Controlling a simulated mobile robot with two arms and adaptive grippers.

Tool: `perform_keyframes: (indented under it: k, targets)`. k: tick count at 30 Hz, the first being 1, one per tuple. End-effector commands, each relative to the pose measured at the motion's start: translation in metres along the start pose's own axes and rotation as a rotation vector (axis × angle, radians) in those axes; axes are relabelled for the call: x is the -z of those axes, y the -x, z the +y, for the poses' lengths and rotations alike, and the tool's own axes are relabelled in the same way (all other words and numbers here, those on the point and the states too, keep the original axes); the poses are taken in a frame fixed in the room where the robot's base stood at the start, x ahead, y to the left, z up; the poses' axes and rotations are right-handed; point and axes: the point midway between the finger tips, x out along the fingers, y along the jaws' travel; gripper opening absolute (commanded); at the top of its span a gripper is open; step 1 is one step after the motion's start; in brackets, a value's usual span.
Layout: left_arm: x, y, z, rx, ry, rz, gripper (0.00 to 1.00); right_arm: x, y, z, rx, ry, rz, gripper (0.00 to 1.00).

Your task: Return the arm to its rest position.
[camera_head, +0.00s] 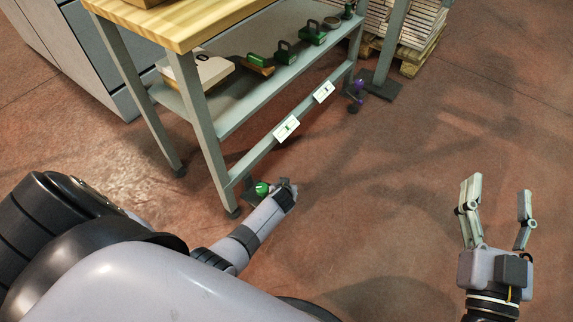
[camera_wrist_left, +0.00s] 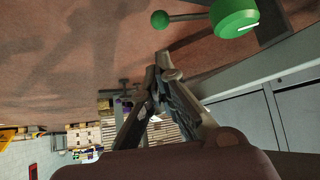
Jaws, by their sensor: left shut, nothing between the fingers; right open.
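My right gripper (camera_head: 500,188) is in the head view at the lower right, its two fingers spread apart and empty above the red-brown floor. My left arm comes in from the lower left, and its wrist end lies beside the near leg of the workbench (camera_head: 212,150). My left gripper shows in the left wrist view (camera_wrist_left: 155,85), with its fingers shut together and nothing seen between them. Its fingertips are hard to make out in the head view.
A green knob (camera_head: 262,188) sits close to my left wrist, low on the bench. A purple knob (camera_head: 357,88) is farther back. The bench shelf (camera_head: 260,95) carries several green items. A loaded pallet (camera_head: 410,60) stands behind. Floor around my right gripper is clear.

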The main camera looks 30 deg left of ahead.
Motion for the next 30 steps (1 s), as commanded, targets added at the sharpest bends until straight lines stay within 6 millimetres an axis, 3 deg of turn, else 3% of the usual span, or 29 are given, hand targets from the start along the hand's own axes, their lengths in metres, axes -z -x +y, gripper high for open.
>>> perform_keyframes:
  k: [20, 23, 26, 30]
  targets:
    - [0.001, 0.001, -0.001, -0.001, 0.000, 0.001, 0.00, -0.007, 0.001, 0.001, -0.002, 0.001, -0.035, 0.59]
    - [0.009, 0.006, 0.003, -0.018, -0.008, 0.023, 0.00, -0.006, 0.001, 0.001, -0.002, 0.001, -0.035, 0.59]
    - [0.028, 0.023, 0.014, -0.070, -0.035, 0.087, 0.00, -0.006, 0.001, 0.001, -0.001, 0.001, -0.035, 0.59]
    - [0.071, 0.076, 0.043, -0.199, -0.102, 0.242, 0.00, -0.006, 0.001, 0.001, -0.002, 0.001, -0.035, 0.59]
